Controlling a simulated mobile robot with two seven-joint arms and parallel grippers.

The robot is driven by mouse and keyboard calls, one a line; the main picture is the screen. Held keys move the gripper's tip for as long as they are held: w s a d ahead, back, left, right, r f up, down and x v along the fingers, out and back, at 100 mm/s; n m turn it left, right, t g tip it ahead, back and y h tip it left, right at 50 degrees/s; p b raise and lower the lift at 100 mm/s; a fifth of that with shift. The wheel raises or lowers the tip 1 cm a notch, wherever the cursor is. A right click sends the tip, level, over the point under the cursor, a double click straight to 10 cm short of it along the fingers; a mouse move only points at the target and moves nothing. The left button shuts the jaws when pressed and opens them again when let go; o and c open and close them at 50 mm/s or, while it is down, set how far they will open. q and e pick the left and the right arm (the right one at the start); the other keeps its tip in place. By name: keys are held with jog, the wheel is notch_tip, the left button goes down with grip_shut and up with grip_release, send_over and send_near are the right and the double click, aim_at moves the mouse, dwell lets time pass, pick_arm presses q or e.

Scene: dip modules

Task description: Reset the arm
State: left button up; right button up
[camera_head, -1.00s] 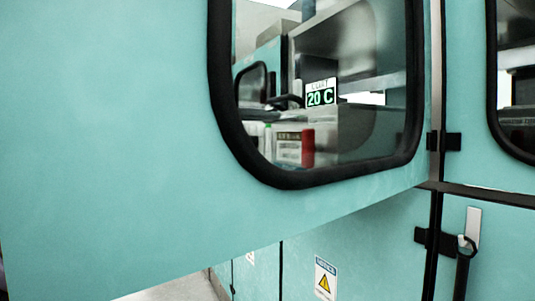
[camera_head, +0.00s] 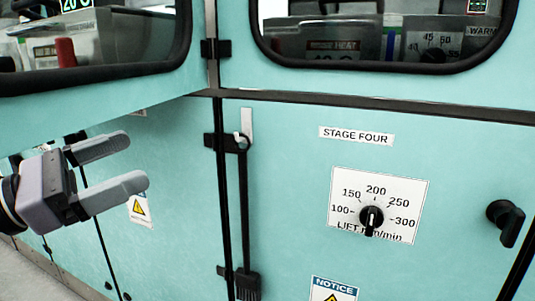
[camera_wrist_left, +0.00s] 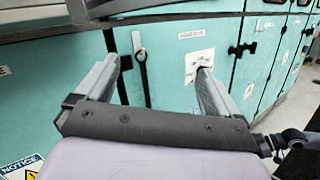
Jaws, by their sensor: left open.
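My left gripper (camera_head: 122,168) comes in from the left in the head view. Its two grey fingers are spread apart with nothing between them. My right gripper is in neither view.
A teal panel has a STAGE FOUR label (camera_head: 356,136), a dial (camera_head: 371,217) and a black handle (camera_head: 506,222). A windowed teal door (camera_head: 120,95) juts out at upper left, above my left gripper. Grey floor (camera_head: 30,270) shows at lower left.

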pick_arm(q)
notch_tip(320, 180, down, 23)
jog(key=w+n+t+y, duration=0.1)
jog(key=n+t+y, duration=0.75)
jog(key=n, duration=2.35)
jog(key=s+d+f+n+g+y, duration=0.2)
jog(key=s+f+n+g, duration=0.35)
jog(key=f, duration=0.55)
jog(key=s+d+f+n+g+y, duration=0.2)
jog(key=s+f+n+g+y, duration=0.1)
jog(key=s+f+n, duration=0.55)
jog(key=s+a+r+n+g+p, duration=0.1)
jog(key=a+r+p, duration=0.2)
jog(key=r+p, duration=0.9)
jog(key=p, duration=0.9)
jog(key=shift+s+a+r+y+p, duration=0.15)
jog(key=shift+s+a+y+p, duration=0.05)
jog(key=shift+a+y+p, duration=0.15)
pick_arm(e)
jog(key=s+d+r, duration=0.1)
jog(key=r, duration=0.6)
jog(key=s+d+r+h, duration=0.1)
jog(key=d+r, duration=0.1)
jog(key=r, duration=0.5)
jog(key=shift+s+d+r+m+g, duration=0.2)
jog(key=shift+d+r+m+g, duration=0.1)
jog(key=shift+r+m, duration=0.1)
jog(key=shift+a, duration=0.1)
